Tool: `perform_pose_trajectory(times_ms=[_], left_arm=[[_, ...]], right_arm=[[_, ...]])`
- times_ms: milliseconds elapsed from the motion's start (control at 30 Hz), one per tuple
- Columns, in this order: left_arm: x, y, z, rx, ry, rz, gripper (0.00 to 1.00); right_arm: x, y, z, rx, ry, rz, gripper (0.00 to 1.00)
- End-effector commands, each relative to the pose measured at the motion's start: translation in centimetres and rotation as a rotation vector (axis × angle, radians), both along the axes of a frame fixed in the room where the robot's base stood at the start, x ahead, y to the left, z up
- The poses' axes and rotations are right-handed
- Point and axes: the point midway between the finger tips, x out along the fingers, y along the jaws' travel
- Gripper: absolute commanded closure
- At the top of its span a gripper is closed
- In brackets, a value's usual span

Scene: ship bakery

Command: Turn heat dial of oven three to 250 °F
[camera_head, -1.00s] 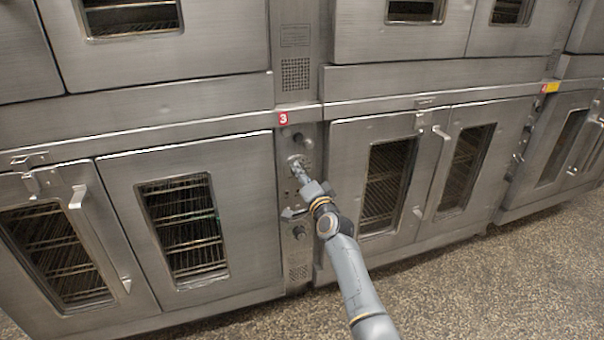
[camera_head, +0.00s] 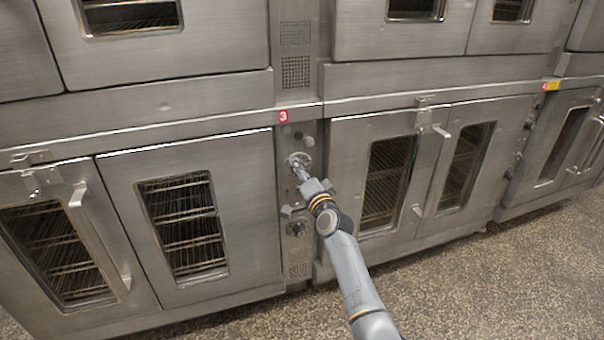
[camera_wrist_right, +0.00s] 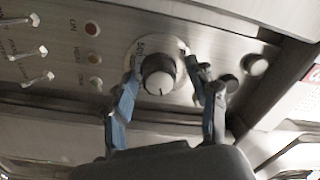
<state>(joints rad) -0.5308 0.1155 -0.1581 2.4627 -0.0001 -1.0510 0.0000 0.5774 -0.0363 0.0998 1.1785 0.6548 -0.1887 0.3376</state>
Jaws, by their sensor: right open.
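The heat dial (camera_wrist_right: 158,76) is a dark-rimmed knob with a pale face on a round marked plate (camera_wrist_right: 142,47), seen in the right wrist view. A short dark pointer line shows on the knob's lower part in that picture. The scale numbers are too blurred to read. My right gripper (camera_wrist_right: 165,76) is open, with one finger on each side of the knob; I cannot tell whether they touch it. In the head view the right gripper (camera_head: 298,172) is at oven three's control panel (camera_head: 288,258), hiding most of the dial. My left gripper is not in view.
A red "3" label (camera_head: 283,116) sits above the panel. Another knob (camera_head: 298,228) is lower down. Indicator lights (camera_wrist_right: 93,28) and toggle switches (camera_wrist_right: 38,78) lie left of the dial in the wrist view. Oven doors with handles (camera_head: 105,235) flank the panel. The speckled floor (camera_head: 480,285) is clear.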

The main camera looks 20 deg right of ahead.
Motion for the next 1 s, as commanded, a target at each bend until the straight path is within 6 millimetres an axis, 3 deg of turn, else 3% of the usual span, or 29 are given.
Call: perform_pose_trajectory(times_ms=[267, 700, 1000], left_arm=[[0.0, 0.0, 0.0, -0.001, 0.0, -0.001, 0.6], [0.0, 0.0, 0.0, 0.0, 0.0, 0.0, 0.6], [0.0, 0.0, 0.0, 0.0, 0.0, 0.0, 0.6]], right_arm=[[-2.2, 0.0, -0.3, 0.003, 0.001, 0.001, 0.42], [-10.1, -0.4, -0.5, 0.001, 0.0, 0.0, 0.42], [-11.9, -0.5, -0.5, 0.0, -0.001, 0.0, 0.42]])
